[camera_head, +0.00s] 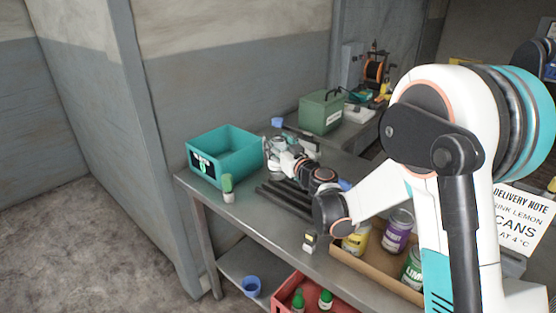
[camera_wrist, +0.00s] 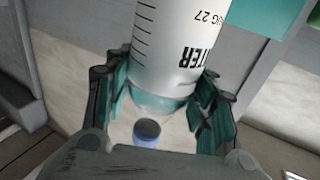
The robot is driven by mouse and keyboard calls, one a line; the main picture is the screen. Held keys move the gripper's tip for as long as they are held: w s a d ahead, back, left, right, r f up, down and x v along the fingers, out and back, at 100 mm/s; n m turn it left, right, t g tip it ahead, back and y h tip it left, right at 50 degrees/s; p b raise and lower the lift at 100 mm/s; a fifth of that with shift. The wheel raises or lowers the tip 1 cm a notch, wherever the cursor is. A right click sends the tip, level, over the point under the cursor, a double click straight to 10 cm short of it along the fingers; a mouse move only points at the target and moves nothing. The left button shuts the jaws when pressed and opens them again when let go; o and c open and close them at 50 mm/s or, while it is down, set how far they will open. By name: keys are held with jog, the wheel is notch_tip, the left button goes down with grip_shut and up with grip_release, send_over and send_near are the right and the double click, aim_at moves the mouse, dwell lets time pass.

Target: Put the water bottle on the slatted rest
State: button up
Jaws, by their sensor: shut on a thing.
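The white water bottle (camera_wrist: 180,45) fills the upper middle of the wrist view, with black lettering upside down and scale marks. My gripper (camera_wrist: 160,100) is shut on the bottle, with teal-padded fingers at both sides. The slatted rest (camera_head: 283,201), dark parallel bars, lies on the table, nearer than my gripper and partly hidden by my arm.
The teal crate (camera_head: 204,179) stands at the table's left end, with a green-topped bottle (camera_head: 228,188) before it. A cardboard tray (camera_head: 376,272) of cans is at the right. A green case (camera_head: 321,112) stands behind. A red crate (camera_head: 283,297) is below the front edge.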

jog(key=shift+f+b, duration=0.7)
jog(key=shift+f, duration=1.4)
jog(key=shift+f, duration=0.2)
jog(key=o, duration=1.5)
jog(key=shift+r, duration=0.1)
jog(key=shift+s+r, duration=0.1)
jog(key=shift+r, duration=0.05)
jog(key=p+v, duration=0.2)
jog(key=v, duration=1)
